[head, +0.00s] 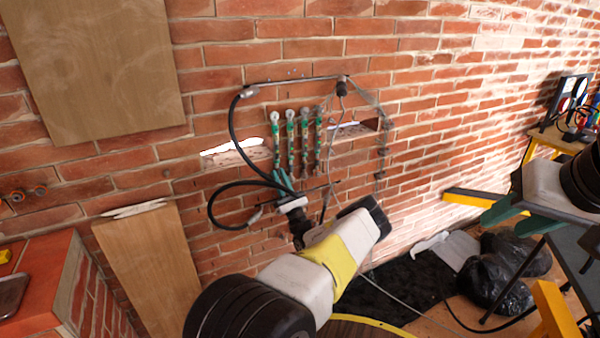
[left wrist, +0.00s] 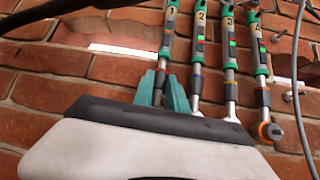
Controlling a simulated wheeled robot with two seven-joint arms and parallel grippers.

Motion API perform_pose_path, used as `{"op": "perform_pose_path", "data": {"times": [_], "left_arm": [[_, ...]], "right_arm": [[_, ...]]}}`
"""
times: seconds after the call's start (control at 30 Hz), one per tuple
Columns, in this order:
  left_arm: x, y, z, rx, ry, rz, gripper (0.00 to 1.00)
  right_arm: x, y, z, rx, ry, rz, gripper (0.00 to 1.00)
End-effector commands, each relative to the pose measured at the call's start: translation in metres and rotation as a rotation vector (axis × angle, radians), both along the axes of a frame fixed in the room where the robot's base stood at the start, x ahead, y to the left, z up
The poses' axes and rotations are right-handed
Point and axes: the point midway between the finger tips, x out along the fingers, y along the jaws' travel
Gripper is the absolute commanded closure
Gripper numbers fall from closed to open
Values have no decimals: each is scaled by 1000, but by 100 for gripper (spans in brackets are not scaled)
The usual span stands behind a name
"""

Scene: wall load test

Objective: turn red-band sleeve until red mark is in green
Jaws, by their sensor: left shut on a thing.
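Several upright rods with green sleeves hang side by side on the brick wall, in the middle of the head view. In the left wrist view the leftmost rod (left wrist: 168,32) runs down between the teal fingers of my left gripper (left wrist: 163,92). The left gripper also shows in the head view (head: 283,181), shut on the lower part of this rod. The small window on this rod looks dark with a reddish spot. My right gripper (head: 502,212) is away from the rods at the right; its opening is unclear.
Neighbouring rods (left wrist: 229,60) stand close to the right of the left fingers; the fourth has an orange ring (left wrist: 269,131). A black hose (head: 234,125) loops left of the rods. A bar (head: 292,80) runs above. Black bags (head: 500,283) lie at lower right.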

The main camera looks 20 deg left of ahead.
Motion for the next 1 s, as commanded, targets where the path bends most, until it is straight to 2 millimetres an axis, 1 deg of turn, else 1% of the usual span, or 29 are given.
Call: {"op": "perform_pose_path", "data": {"times": [0.17,0.43,0.47,0.53,0.57,0.87,1.0], "left_arm": [[1,-1,-1,-3,0,71,100],[1,-1,-1,-3,2,74,100],[1,-1,-1,-3,2,74,76],[1,-1,-1,-3,2,74,63],[1,-1,-1,-3,2,74,60],[1,-2,-1,-2,2,73,60],[-3,-10,-11,-2,4,70,60]], "right_arm": [[0,0,0,0,0,0,60],[0,0,0,0,0,0,60],[0,0,0,0,0,0,60],[0,0,0,0,0,0,60],[0,0,0,0,0,0,60],[0,0,0,0,0,0,60],[0,0,0,0,0,0,60]]}}
